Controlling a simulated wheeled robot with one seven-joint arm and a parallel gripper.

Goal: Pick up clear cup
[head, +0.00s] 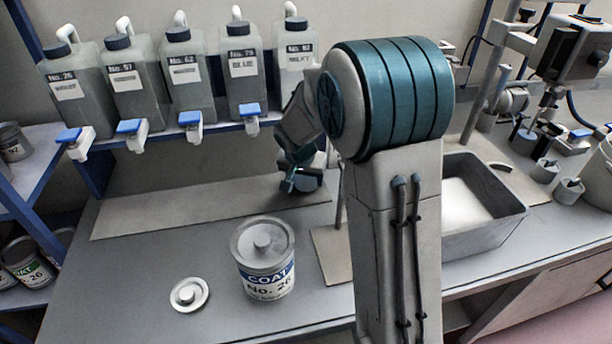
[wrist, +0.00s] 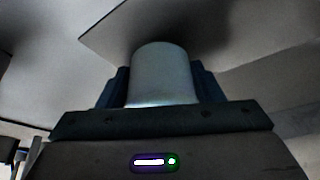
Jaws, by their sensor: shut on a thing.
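The clear cup (wrist: 163,75) shows in the wrist view as a pale, smooth, round-sided form between the two dark fingers of my gripper (wrist: 160,88). The fingers touch it on both sides, so my gripper is shut on it. In the head view my gripper (head: 302,184) is low over the back of the bench, below the rightmost bottles, and partly behind my arm. The cup is mostly hidden there, and I cannot tell whether it touches the surface.
Several tap bottles (head: 185,75) stand on a blue shelf behind. A COAT No. 26 can (head: 265,270) and a loose lid (head: 188,295) are in front. A grey basin (head: 485,235) is right of my arm. The pale strip (head: 180,207) on the bench is clear at left.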

